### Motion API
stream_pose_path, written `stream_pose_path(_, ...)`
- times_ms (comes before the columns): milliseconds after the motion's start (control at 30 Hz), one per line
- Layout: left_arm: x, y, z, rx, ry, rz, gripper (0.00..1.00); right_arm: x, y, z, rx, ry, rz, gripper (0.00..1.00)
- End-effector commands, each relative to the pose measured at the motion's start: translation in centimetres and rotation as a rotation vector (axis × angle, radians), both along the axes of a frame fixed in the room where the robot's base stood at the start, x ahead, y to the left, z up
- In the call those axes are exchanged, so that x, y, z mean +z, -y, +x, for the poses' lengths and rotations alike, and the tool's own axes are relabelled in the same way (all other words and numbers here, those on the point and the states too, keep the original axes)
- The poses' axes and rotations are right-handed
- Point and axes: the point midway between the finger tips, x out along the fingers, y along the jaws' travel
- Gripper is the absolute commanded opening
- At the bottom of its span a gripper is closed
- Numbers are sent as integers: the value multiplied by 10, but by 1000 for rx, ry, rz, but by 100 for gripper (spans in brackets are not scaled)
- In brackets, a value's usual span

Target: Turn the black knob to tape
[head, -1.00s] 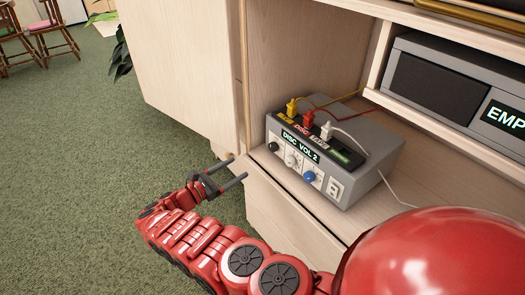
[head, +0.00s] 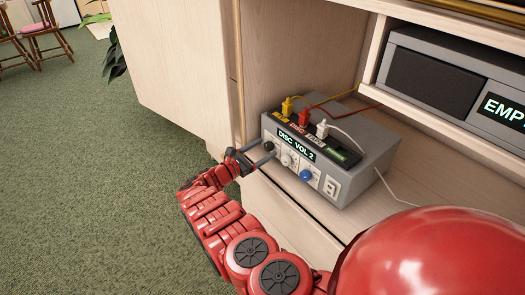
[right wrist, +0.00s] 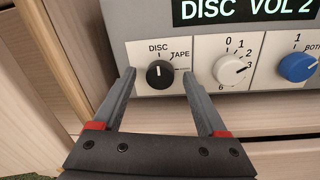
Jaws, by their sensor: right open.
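The black knob (right wrist: 160,75) is at the left of the grey box's front, under a DISC label and a TAPE label. Its white mark points up, toward DISC. My right gripper (right wrist: 158,81) is open, with one finger on each side of the knob in the right wrist view; I cannot tell whether either finger touches it. In the head view the right gripper (head: 268,152) reaches the left end of the grey box (head: 352,184). The box's display (head: 296,144) reads DISC VOL 2. My left gripper is not in view.
A white knob (right wrist: 229,69) and a blue knob (right wrist: 297,67) sit right of the black one. Yellow, red and white plugs with cables stand on the box top. A grey unit (head: 450,85) is on the right. Open green carpet (head: 90,190) lies left of the cabinet.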

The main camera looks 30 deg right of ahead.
Motion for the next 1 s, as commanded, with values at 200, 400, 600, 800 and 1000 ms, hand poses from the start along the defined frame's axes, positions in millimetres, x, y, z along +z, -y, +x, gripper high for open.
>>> stream_pose_path(200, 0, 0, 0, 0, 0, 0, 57, 0, 0, 0, 0, 0, 0, 47)
stream_pose_path(400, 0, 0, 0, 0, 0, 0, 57, 0, 0, 0, 0, 0, 1, 11)
stream_pose_path(600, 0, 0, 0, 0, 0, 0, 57, 0, 0, 0, 0, 1, 0, 0)
stream_pose_path(800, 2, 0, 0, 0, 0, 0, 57, 0, -1, 0, 1, 35, 3, 0)
stream_pose_path(1000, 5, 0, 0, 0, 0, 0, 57, -1, -1, -1, 0, 139, 11, 0)
